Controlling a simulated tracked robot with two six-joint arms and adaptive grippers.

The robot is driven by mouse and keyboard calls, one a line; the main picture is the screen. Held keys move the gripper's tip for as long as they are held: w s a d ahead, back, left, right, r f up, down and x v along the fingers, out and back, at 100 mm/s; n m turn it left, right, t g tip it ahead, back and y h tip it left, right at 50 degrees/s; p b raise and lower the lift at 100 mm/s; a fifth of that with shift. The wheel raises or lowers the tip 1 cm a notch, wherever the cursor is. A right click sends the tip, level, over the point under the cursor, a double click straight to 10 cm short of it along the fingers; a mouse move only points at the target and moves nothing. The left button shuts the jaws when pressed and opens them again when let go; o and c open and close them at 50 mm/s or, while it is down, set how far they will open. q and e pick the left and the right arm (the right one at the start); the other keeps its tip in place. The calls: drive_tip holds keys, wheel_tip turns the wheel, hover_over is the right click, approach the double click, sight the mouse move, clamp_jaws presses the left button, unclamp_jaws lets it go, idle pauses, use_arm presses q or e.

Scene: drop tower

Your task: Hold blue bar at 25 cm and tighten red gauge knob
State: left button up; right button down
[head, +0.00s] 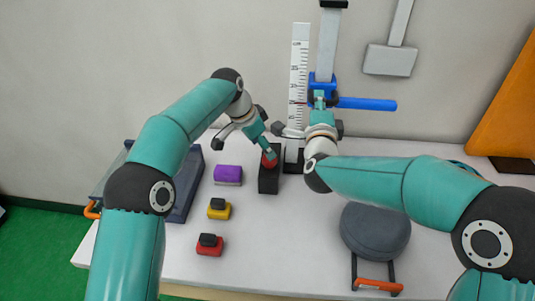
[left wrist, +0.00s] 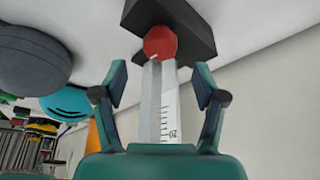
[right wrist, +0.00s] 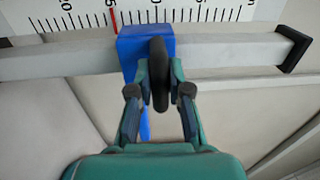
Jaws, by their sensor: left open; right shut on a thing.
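The blue bar (head: 368,104) sticks out to the right from a blue slider (head: 322,78) on an upright grey post. My right gripper (head: 319,98) is shut on a black disc-shaped knob (right wrist: 160,72) at the slider; the right wrist view shows the disc between its fingers. The red gauge knob (head: 269,160) sits on a black block (head: 268,182) beside the ruler's foot. My left gripper (head: 267,150) is at this knob with its fingers apart. In the left wrist view, the red knob (left wrist: 160,43) lies just beyond the open fingertips.
A white ruler (head: 298,80) stands left of the post; a red line crosses its scale near the slider. Purple (head: 228,174), yellow (head: 219,212) and red (head: 209,249) blocks lie left. A round dark grey object (head: 375,230) sits right. A grey plate (head: 389,60) hangs behind.

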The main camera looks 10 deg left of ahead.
use_arm(q)
drive_tip(key=v, duration=0.6)
use_arm(e)
drive_tip(key=shift+a+r, duration=0.1)
drive_tip(key=shift+a, duration=0.1)
drive_tip(key=c, duration=1.1)
unclamp_jaws()
use_arm(q)
drive_tip(key=shift+a, duration=0.1)
use_arm(e)
drive_tip(key=shift+d, duration=0.1)
